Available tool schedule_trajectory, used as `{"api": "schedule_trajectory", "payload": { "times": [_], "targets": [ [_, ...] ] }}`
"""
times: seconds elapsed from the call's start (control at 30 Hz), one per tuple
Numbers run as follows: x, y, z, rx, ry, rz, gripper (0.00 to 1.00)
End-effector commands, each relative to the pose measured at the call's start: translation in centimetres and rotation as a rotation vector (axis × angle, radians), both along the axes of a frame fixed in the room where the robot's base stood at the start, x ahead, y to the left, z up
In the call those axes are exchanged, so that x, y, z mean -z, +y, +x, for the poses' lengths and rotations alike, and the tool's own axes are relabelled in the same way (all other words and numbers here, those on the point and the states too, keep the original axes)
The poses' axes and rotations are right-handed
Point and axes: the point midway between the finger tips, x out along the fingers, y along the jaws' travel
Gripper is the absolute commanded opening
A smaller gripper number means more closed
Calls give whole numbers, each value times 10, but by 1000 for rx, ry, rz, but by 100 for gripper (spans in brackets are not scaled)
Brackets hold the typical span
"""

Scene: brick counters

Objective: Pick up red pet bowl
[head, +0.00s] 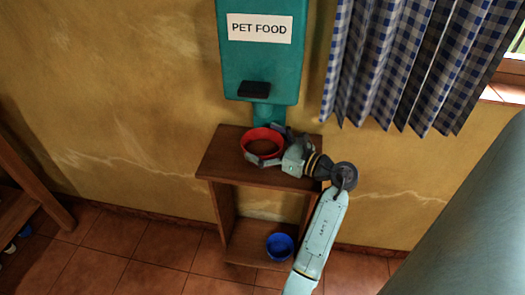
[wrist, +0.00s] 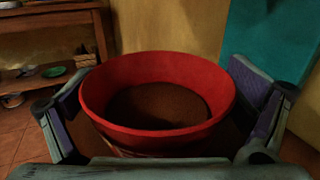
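The red pet bowl (head: 263,142) sits upright on the top of a small wooden stand, below the teal pet food dispenser. Its inside shows brown at the bottom, perhaps food. My gripper (head: 268,146) reaches in from the right, with one finger on the far side of the bowl and one on the near side. In the wrist view the bowl (wrist: 158,130) fills the middle, and the gripper (wrist: 165,105) has its fingers spread wide along both sides of it. The pads are very close to the bowl walls; I cannot tell whether they touch.
The teal dispenser (head: 262,60) with a black part hangs on the wall above. A blue bowl (head: 280,246) stands on the lower shelf of the stand (head: 220,165). A checked curtain (head: 405,60) hangs at right. Wooden furniture (head: 25,190) stands at left, with free tiled floor between.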

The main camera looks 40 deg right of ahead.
Motion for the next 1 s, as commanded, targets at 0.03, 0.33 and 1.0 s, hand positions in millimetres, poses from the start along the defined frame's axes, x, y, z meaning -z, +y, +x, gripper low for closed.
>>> {"api": "schedule_trajectory", "payload": {
  "times": [0.03, 0.33, 1.0],
  "targets": [
    [0, 0, 0, 0, 0, 0, 85],
    [-1, 0, 0, 0, 0, -1, 65],
    [-35, 3, -3, 0, -4, -8, 57]
  ]
}}
